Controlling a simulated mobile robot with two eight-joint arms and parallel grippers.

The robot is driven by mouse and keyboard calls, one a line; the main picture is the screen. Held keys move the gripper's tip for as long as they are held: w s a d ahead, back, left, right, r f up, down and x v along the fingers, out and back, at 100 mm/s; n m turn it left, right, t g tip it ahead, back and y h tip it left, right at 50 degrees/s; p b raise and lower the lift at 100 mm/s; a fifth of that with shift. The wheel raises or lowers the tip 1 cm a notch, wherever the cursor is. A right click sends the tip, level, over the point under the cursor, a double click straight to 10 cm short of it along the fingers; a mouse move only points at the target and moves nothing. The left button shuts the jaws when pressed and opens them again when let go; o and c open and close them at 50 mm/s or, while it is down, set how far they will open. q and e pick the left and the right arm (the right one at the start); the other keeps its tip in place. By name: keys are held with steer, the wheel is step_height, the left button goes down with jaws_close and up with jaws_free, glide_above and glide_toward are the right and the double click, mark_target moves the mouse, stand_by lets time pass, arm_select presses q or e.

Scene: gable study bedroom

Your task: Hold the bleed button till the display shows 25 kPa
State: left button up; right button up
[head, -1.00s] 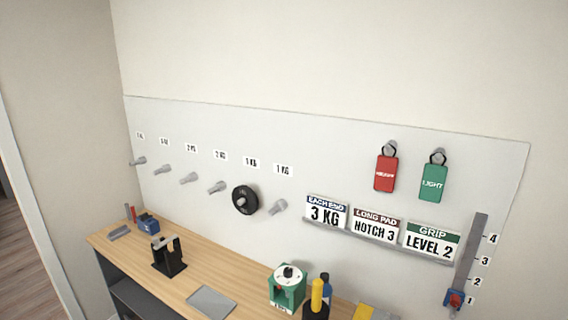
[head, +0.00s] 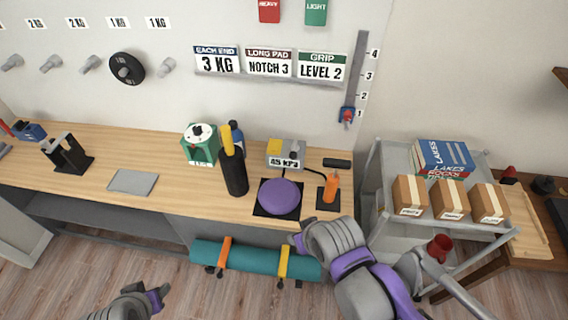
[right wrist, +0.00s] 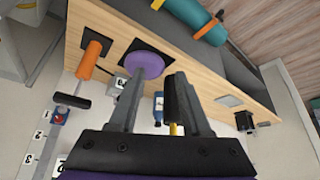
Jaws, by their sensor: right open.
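The gauge box (head: 284,150), yellow and grey, stands on the bench towards its right end; its display (head: 284,162) appears to read 45 kPa. A purple round pad (head: 279,196) lies on a black square in front of it, and an orange hand pump (head: 332,188) with a black handle stands to its right. I cannot clearly make out the bleed button. My right gripper (head: 298,238) is in front of the bench edge, below the pad; its fingers stand apart and empty in the right wrist view (right wrist: 155,85). My left gripper (head: 155,296) is low at the left, its jaws unclear.
A black cylinder with a yellow top (head: 235,170) and a green dial box (head: 200,145) stand left of the gauge. A teal roll (head: 255,260) hangs at the bench front. A grey cart (head: 390,160) with cartons is at the right.

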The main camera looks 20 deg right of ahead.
stand_by(0.3)
jaws_close()
stand_by(1.6)
